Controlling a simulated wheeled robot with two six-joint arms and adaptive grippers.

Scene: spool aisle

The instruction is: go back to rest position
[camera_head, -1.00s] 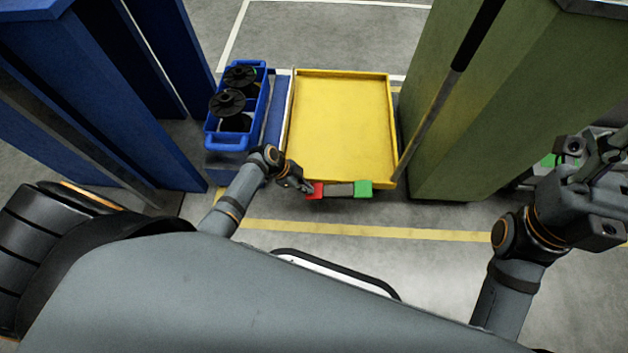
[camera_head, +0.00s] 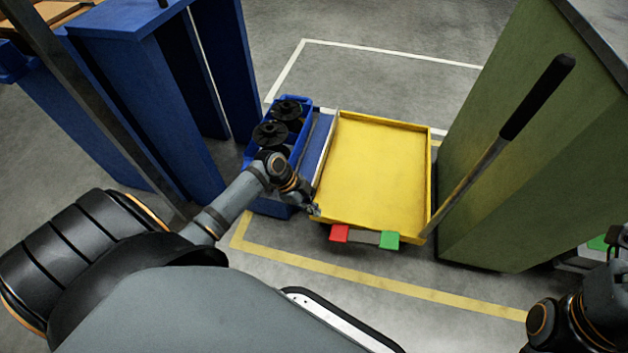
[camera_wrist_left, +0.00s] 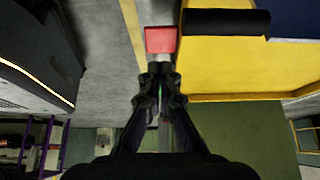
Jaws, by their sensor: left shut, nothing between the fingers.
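My left gripper (camera_head: 314,210) is shut and empty. In the head view it is by the near left corner of the yellow tray (camera_head: 372,172), up and left of a red block (camera_head: 340,233). In the left wrist view its closed fingertips (camera_wrist_left: 160,68) point toward the red block (camera_wrist_left: 160,40), with the yellow tray (camera_wrist_left: 250,68) to the right. My right arm is at the bottom right of the head view, cut off by the frame edge, and its fingers cannot be made out.
A green block (camera_head: 389,240) is right of the red one under the tray's near edge. A blue bin (camera_head: 305,128) with black spools (camera_head: 271,133) stands left. Blue uprights (camera_head: 150,90) and a green cabinet (camera_head: 500,170) flank the tray. A black-gripped pole (camera_head: 537,97) leans right.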

